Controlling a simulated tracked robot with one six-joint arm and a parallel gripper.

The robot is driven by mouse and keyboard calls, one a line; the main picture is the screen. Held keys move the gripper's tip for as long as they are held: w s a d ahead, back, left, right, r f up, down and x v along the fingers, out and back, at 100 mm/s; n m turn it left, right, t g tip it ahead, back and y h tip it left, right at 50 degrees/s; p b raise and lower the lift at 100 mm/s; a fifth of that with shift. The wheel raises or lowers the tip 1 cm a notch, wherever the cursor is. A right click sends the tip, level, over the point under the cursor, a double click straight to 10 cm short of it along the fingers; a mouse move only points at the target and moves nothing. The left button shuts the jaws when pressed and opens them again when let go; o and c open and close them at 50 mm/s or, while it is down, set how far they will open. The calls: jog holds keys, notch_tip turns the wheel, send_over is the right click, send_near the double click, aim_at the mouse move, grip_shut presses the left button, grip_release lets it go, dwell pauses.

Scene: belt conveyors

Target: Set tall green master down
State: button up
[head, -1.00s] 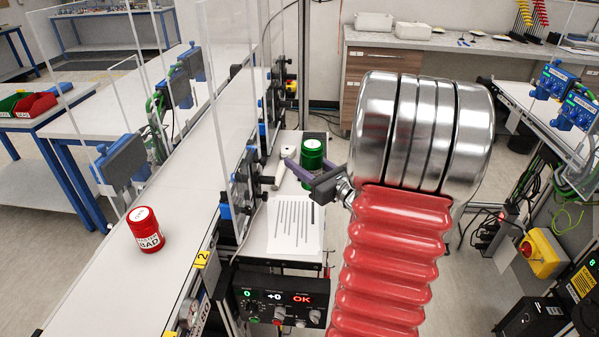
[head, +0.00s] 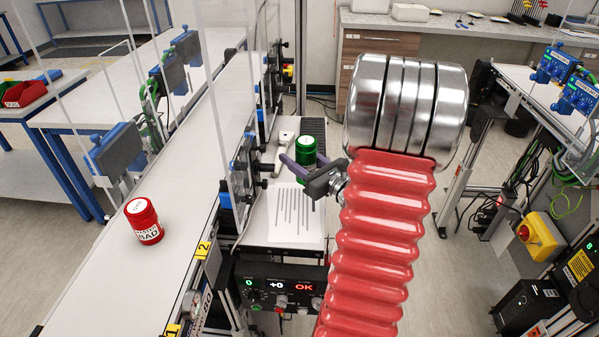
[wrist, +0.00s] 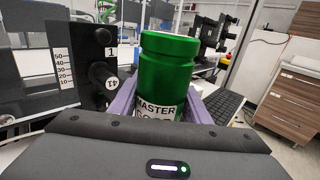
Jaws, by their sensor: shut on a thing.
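The tall green master (head: 306,153) is a green can with a white label, seen above the small side table (head: 262,225). In the wrist view the green master (wrist: 166,77) stands upright between the purple fingers, its label partly hidden by the gripper body. My gripper (head: 299,167) is shut on it. My arm covers part of the view to its right, and I cannot tell whether the can's base touches the table.
A red can marked BAD (head: 144,221) stands on the white conveyor belt (head: 185,195) at left. A printed sheet (head: 296,214) and a white handheld device (head: 285,146) lie on the side table near the green master. Clear panels (head: 233,100) and a control box (head: 279,288) border it.

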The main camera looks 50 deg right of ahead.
jog(key=shift+f, duration=0.85)
jog(key=shift+f, duration=0.1)
jog(key=shift+f, duration=2)
jog(key=o, duration=1.4)
jog(key=shift+f, duration=0.1)
jog(key=s+a, duration=0.1)
jog(key=s, duration=1.1)
jog(key=shift+a, duration=0.2)
